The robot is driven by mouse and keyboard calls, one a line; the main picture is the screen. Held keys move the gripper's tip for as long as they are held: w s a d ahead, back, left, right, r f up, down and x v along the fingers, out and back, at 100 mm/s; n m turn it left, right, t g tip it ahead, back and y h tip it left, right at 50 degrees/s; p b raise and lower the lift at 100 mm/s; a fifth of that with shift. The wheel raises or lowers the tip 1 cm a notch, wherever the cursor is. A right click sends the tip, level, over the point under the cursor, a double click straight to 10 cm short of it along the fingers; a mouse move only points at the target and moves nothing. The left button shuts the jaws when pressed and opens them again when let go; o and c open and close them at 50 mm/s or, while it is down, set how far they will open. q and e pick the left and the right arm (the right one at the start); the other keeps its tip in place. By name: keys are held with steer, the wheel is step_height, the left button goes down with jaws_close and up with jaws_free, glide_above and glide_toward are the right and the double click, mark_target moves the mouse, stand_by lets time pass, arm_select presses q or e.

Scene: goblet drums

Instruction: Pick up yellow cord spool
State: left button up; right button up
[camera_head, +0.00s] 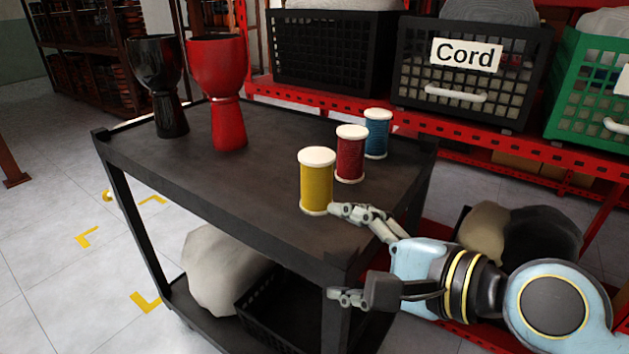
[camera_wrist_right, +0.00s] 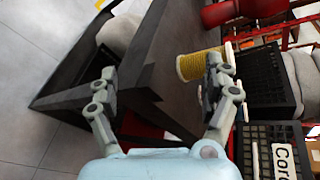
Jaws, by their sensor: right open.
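The yellow cord spool (camera_head: 317,185) stands upright near the front right edge of the black cart's top (camera_head: 240,190). It has white end discs. My right gripper (camera_head: 342,254) is open and empty at the cart's right corner. In the head view its upper finger appears at the spool's base and its lower finger lies below the top's edge. In the right wrist view the yellow spool (camera_wrist_right: 192,66) is partly hidden behind the right-hand finger, not centred between the fingers of the gripper (camera_wrist_right: 160,84). Contact cannot be told. My left gripper is not in view.
A red spool (camera_head: 351,158) and a blue spool (camera_head: 376,136) stand behind the yellow one. A black goblet drum (camera_head: 158,85) and a red one (camera_head: 221,90) stand at the back left. A crate labelled Cord (camera_head: 470,85) is on the red shelf behind. The top's middle is clear.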

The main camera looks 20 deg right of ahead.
mark_target(327, 164)
steer(key=w+r+m+t, duration=0.1)
steer(key=m, duration=0.1)
steer(key=w+r+m+t, duration=0.1)
steer(key=m, duration=0.1)
steer(key=w+m, duration=0.1)
steer(key=m, duration=0.1)
steer(key=shift+w+d+r+m+t, duration=0.1)
steer(key=shift+d+r+m+t, duration=0.15)
steer(key=shift+r+m+t, duration=0.15)
steer(key=m, duration=0.2)
steer(key=w+d+r+m+t+h, duration=0.1)
steer(key=m, duration=0.1)
steer(key=w+d+m+t, duration=0.1)
steer(key=m, duration=0.1)
steer(key=shift+w+r+m+h, duration=0.15)
steer(key=shift+r+m+h, duration=0.15)
steer(key=shift+h, duration=0.1)
steer(key=shift+w+d+r+m+t+h, duration=0.1)
steer(key=shift+w+d+m+t+h, duration=0.15)
steer(key=shift+m, duration=0.85)
steer(key=x, duration=0.5)
steer(key=shift+d+r+p, duration=0.1)
steer(key=shift+d+p, duration=0.05)
steer(key=shift+p, duration=0.15)
steer(key=x, duration=0.6)
steer(key=shift+d, duration=0.3)
steer(key=c, duration=1.4)
